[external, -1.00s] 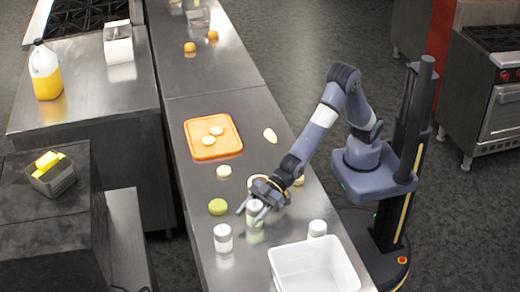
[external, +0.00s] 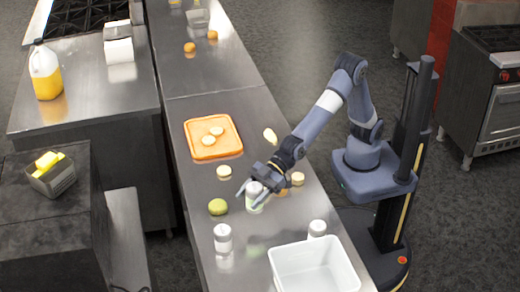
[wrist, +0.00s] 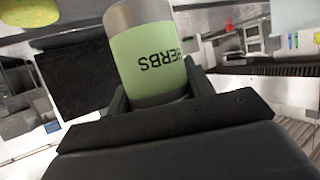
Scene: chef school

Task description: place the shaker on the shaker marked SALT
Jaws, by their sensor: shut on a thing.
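My gripper (external: 253,188) is shut on a shaker (external: 255,202) with a grey top and a pale green band. In the wrist view the green band of this shaker (wrist: 153,58) reads HERBS, upside down in the picture. I cannot tell for sure whether its bottom is clear of the counter.
A white bin (external: 278,262) stands at the counter's near end. Small round pieces (external: 224,171) and an orange board (external: 205,152) lie farther back. Bare counter surrounds the left shaker.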

